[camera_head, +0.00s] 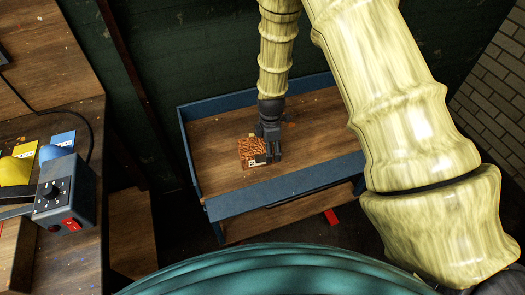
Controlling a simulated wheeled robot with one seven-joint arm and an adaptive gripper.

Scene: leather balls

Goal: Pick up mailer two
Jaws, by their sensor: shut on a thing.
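A small flat reddish-brown patterned packet (251,149), which looks like the mailer, is on or just above the wooden shelf (220,180) with blue edges. A pale label shows at its lower edge, but I cannot read a number on it. My gripper (268,158) points down at the packet's right side and is shut on it. The dark fingers cover the packet's right part. I cannot tell whether the packet is clear of the wood.
A blue raised edge (285,190) runs along the shelf's near side. A small orange-brown piece (291,125) lies behind my gripper. At left, a wooden bench holds a grey control box (62,190), a yellow item (17,168) and a blue item (58,146). The shelf's right side is clear.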

